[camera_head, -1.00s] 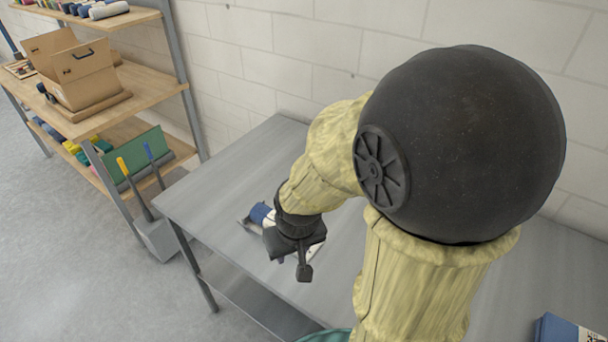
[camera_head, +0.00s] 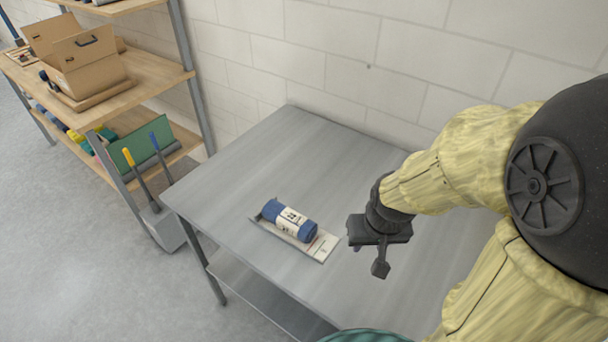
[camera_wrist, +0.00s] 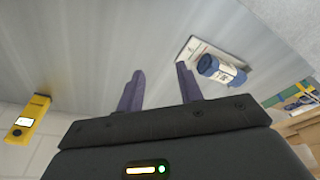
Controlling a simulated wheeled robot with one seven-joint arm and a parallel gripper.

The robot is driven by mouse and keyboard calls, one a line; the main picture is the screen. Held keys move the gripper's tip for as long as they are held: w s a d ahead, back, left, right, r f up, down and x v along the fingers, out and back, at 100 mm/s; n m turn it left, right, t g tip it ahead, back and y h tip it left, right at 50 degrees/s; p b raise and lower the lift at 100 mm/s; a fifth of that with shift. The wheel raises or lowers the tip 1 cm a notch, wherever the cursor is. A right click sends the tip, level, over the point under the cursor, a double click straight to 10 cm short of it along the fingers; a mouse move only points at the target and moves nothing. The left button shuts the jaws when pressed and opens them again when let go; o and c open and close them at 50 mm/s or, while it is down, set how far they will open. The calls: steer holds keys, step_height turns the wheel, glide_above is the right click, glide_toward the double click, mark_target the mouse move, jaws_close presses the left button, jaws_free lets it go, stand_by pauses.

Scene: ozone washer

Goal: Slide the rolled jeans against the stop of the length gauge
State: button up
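The rolled jeans (camera_head: 289,219) are a dark blue roll with a white printed band, lying on its side on the length gauge (camera_head: 322,248) on the grey table. The gauge is a flat grey plate with a pale printed strip bare at its right end. The roll lies toward the gauge's far left end, close to a small raised grey edge; I cannot tell whether they touch. My gripper (camera_head: 380,262) is to the right of the gauge, empty and apart from the roll. In the wrist view its two fingers (camera_wrist: 159,72) are spread, with the roll (camera_wrist: 220,70) beyond them to the right.
The metal table (camera_head: 240,190) is clear around the gauge. A wooden shelf (camera_head: 135,75) with an open cardboard box (camera_head: 90,66) stands at left, a dustpan (camera_head: 163,228) beside it. A block wall is behind. A yellow device (camera_wrist: 27,120) shows in the wrist view.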

steer(key=shift+o, duration=0.2)
steer(key=o, duration=0.7)
steer(key=shift+w+a+r, duration=0.1)
steer(key=shift+w+a, duration=0.05)
steer(key=shift+w, duration=0.2)
steer(key=shift+o, duration=1.1)
steer(key=w+a+n+g, duration=0.1)
steer(key=w+a+n, duration=0.4)
steer(key=w, duration=0.4)
steer(key=shift+w+a+r+p, duration=0.25)
steer(key=shift+a+p, duration=0.1)
steer(key=shift+a, duration=0.05)
steer(key=n+g, duration=0.2)
steer(key=n, duration=0.3)
glide_above(293, 216)
steer(key=shift+d+f+p, duration=0.1)
steer(key=shift+f+p, duration=0.2)
steer(key=shift+f, duration=0.05)
step_height(293, 216, down, 17)
steer(key=p, duration=0.3)
steer(key=shift+s+f, duration=0.1)
steer(key=shift+f, duration=0.1)
